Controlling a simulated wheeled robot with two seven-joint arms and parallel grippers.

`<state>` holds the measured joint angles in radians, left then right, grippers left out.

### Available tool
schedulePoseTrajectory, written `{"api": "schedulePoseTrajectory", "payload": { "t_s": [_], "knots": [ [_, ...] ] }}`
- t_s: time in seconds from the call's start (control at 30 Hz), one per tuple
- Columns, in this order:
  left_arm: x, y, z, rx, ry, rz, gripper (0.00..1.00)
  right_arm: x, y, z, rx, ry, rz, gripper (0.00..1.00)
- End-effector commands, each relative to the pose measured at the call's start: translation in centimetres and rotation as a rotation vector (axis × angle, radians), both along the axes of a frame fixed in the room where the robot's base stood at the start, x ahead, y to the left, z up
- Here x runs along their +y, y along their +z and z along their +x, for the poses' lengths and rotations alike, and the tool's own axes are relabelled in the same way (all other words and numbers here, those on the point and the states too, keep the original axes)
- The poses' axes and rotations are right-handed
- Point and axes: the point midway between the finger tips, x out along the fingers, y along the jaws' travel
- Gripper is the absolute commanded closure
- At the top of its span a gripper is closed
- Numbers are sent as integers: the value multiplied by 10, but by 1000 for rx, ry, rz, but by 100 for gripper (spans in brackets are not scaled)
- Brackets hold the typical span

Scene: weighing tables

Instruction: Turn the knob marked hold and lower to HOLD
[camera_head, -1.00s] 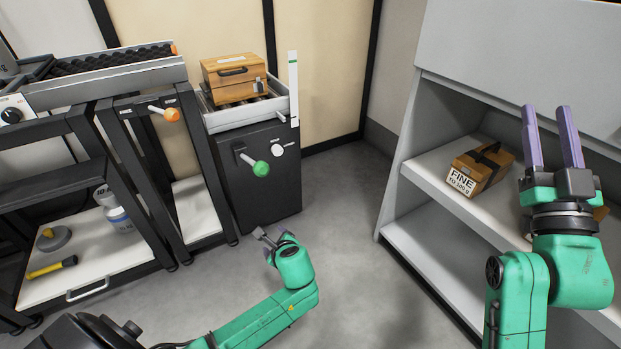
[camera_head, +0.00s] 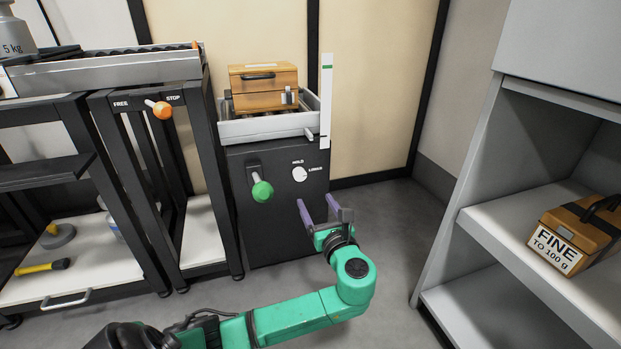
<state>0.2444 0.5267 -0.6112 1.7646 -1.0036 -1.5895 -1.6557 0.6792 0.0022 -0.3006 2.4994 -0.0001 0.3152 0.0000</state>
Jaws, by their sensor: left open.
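The white round knob (camera_head: 299,174) is on the dark front of the lift cabinet (camera_head: 283,225). The word HOLD is printed above it and LOWER to its right. Which mark the knob points to is too small to tell. My left gripper (camera_head: 316,200) is open and empty, its purple fingers pointing up toward the cabinet, a little below and right of the knob in the picture. It appears apart from the knob. My right gripper is out of view.
A green-knobbed lever (camera_head: 262,191) sticks out left of the knob. A wooden case (camera_head: 264,88) rests on the cabinet's top tray (camera_head: 268,128). An orange-knobbed lever (camera_head: 162,110) is farther left. A grey shelf unit (camera_head: 480,222) with a FINE box (camera_head: 575,237) stands at right.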

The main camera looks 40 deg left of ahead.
Motion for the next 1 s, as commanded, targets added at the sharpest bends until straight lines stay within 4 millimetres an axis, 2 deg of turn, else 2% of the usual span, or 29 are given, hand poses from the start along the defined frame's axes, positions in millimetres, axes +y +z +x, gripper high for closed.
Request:
{"api": "schedulePoseTrajectory", "payload": {
  "t_s": [0.03,0.1,0.4,0.57,0.8,0.83,0.87,1.0],
  "knots": [
    [10,-5,6,-4,3,2,24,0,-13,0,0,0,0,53],
    [25,-8,16,-4,4,2,24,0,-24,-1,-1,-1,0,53],
    [88,-7,60,-4,3,0,24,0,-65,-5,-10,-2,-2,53],
    [103,-3,71,-3,1,-3,24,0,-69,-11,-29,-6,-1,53],
    [105,0,72,-1,0,-3,24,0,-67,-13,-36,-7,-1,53],
    [105,0,72,-1,0,-3,28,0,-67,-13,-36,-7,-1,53],
    [105,0,72,-1,0,-3,39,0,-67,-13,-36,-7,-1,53],
    [104,-1,72,-1,0,-3,93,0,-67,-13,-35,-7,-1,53]
  ]
}}
